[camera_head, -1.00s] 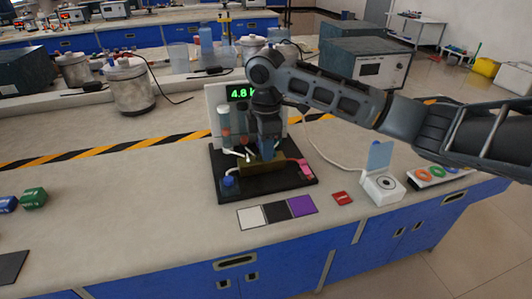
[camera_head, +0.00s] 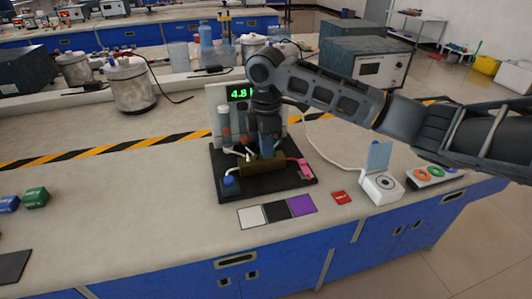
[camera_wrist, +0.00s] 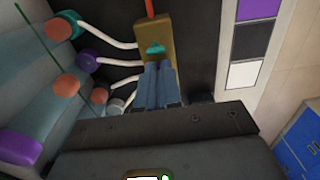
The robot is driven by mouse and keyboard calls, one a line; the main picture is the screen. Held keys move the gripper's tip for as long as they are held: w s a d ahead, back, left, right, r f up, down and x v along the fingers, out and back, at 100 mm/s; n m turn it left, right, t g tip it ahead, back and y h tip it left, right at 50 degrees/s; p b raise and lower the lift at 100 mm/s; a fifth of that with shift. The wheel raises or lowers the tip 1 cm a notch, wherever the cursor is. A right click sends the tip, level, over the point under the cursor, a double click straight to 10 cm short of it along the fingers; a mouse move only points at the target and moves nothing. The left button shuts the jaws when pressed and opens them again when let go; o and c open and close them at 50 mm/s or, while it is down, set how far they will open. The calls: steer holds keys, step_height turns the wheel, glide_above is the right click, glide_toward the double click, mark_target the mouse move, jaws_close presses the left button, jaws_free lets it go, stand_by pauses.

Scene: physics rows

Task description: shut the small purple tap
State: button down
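A brass block (camera_head: 262,164) with taps and white tubes sits on a black base (camera_head: 232,192). In the wrist view the brass block (camera_wrist: 152,28) carries a small teal tap, and a red rod rises at its far end. A purple fitting (camera_wrist: 88,60) ends one white tube beside the block. I see no small purple tap on the block; the fingers cover its near part. My gripper (camera_head: 268,155) points down over the block; in the wrist view its blue-grey fingers (camera_wrist: 158,68) lie side by side, closed together. Whether anything is between their tips is hidden.
Upright tubes with floats and a green display (camera_head: 240,93) stand behind the block. White, black and purple squares (camera_head: 274,212) lie in front. A red piece (camera_head: 342,198) and a white device with a raised lid (camera_head: 383,187) are to the right. The bench at left is mostly clear.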

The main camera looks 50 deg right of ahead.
steer(key=shift+a+r+m+p, duration=0.1)
steer(key=shift+r+m+p, duration=0.2)
steer(key=shift+m+p, duration=0.55)
steer(key=m+p, duration=0.3)
steer(key=shift+p, duration=0.4)
steer(key=shift+f+m+p, duration=0.15)
steer(key=shift+m+p, duration=0.6)
steer(key=shift+m, duration=0.1)
steer(key=shift+f+m, duration=0.2)
steer(key=shift+m, duration=0.1)
steer(key=shift+r, duration=0.1)
